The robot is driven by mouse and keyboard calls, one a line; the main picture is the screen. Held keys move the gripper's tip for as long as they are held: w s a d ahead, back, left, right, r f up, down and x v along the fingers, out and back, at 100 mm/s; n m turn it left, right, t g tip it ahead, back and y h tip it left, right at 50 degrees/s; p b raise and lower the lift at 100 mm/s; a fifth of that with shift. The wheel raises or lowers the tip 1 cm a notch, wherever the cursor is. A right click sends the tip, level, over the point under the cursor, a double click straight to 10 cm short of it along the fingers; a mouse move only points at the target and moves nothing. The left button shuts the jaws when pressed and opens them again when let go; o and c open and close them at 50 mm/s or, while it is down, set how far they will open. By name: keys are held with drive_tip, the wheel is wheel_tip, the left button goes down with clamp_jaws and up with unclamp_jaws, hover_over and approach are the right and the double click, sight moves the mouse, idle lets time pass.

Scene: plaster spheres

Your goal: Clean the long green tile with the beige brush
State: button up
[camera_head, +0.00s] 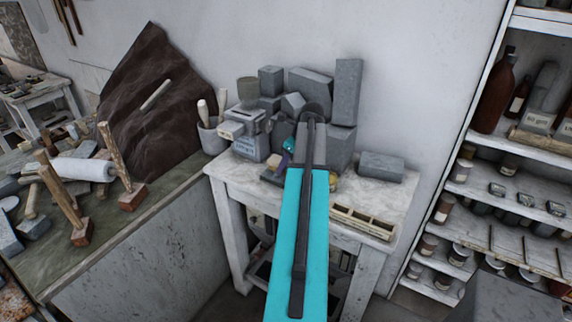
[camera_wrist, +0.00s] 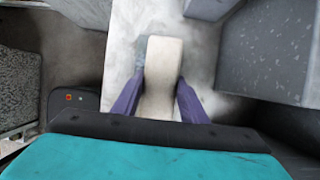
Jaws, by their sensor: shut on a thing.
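My gripper (camera_wrist: 160,82) is shut on the beige brush (camera_wrist: 163,60), with a purple finger on each side of it in the wrist view. The brush is a pale block reaching forward over the white tabletop. A narrow grey-green strip beside the brush's left edge looks like the long green tile (camera_wrist: 139,54); most of it is hidden, and I cannot tell whether the brush touches it. In the head view my arm covers most of the gripper and the brush; one purple finger shows left of the arm.
The marble-topped table (camera_head: 390,197) is crowded at the back with grey blocks (camera_head: 347,92). A lone grey block (camera_head: 381,166) lies right. A compartmented tray (camera_head: 363,222) sits at the front edge. A pot of tools (camera_head: 212,136) stands left, and shelves (camera_head: 510,150) rise at right.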

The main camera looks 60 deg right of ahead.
drive_tip(key=shift+r, duration=1.2)
drive_tip(key=shift+r, duration=0.1)
drive_tip(key=shift+r, duration=1.9)
